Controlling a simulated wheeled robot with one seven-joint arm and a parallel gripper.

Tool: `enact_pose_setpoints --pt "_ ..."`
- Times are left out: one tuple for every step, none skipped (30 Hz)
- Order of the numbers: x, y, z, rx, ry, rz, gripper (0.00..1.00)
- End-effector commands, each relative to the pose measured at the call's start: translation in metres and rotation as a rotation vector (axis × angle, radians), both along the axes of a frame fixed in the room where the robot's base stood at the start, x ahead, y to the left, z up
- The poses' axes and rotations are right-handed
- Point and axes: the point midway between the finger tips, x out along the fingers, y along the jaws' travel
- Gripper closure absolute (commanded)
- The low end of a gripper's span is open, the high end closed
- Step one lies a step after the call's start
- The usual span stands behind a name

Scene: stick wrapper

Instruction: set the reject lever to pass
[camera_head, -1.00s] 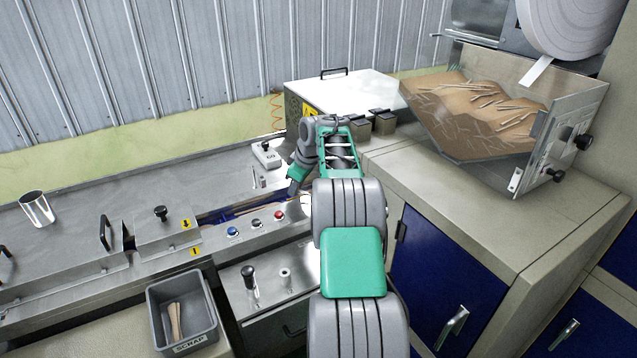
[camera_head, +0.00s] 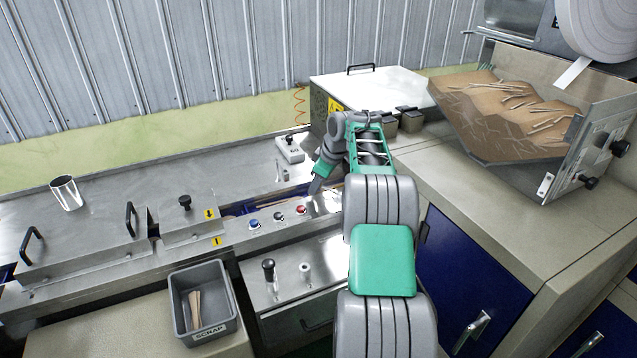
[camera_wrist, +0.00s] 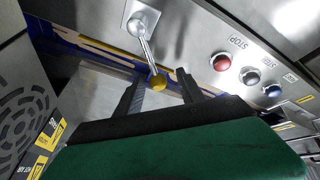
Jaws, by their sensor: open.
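In the wrist view, a lever with a shiny metal shaft and a yellow ball knob (camera_wrist: 158,83) stands on the steel control panel. The knob appears between the two dark fingers of my gripper (camera_wrist: 160,76), which are apart. I cannot tell whether either finger touches the knob. In the head view, my gripper (camera_head: 315,187) reaches down just right of the red button (camera_head: 301,210), and my arm hides the lever there. No pass marking is readable.
A blue button (camera_head: 254,224) and a grey one sit left of the red button, close to my gripper. A black-knobbed lever (camera_head: 268,266) stands on the lower front panel. A grey scrap bin (camera_head: 203,325) stands at the lower left. A hopper of sticks (camera_head: 505,115) is at the right.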

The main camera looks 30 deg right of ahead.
Motion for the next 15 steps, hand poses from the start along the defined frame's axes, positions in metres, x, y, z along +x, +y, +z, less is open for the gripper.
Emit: enact_pose_setpoints --pt "-0.001 -0.001 0.005 -0.002 -0.002 -0.001 0.54" --pt "-0.003 -0.001 0.009 -0.002 -0.004 -0.001 0.54" --pt "-0.005 -0.002 0.015 -0.003 -0.006 -0.002 0.54" --pt "-0.008 -0.003 0.02 -0.004 -0.005 -0.002 0.54" --pt "-0.011 -0.003 0.025 -0.004 -0.003 -0.001 0.54" --pt "-0.014 -0.003 0.034 -0.003 -0.004 -0.002 0.54" --pt "-0.017 -0.004 0.04 -0.003 -0.004 -0.002 0.54" --pt "-0.02 -0.004 0.045 -0.003 -0.004 -0.001 0.54" --pt "-0.023 -0.005 0.052 -0.002 -0.003 -0.002 0.54" --pt "-0.025 -0.005 0.057 -0.001 -0.003 -0.001 0.54" --pt "-0.027 -0.005 0.061 -0.002 -0.002 -0.001 0.54" --pt "-0.029 -0.005 0.065 -0.001 -0.002 -0.001 0.54" --pt "-0.03 -0.005 0.067 -0.001 -0.002 -0.001 0.54" --pt "-0.03 -0.005 0.068 0.0 -0.001 0.0 0.54" --pt "-0.031 -0.005 0.07 -0.001 -0.001 0.0 0.54"
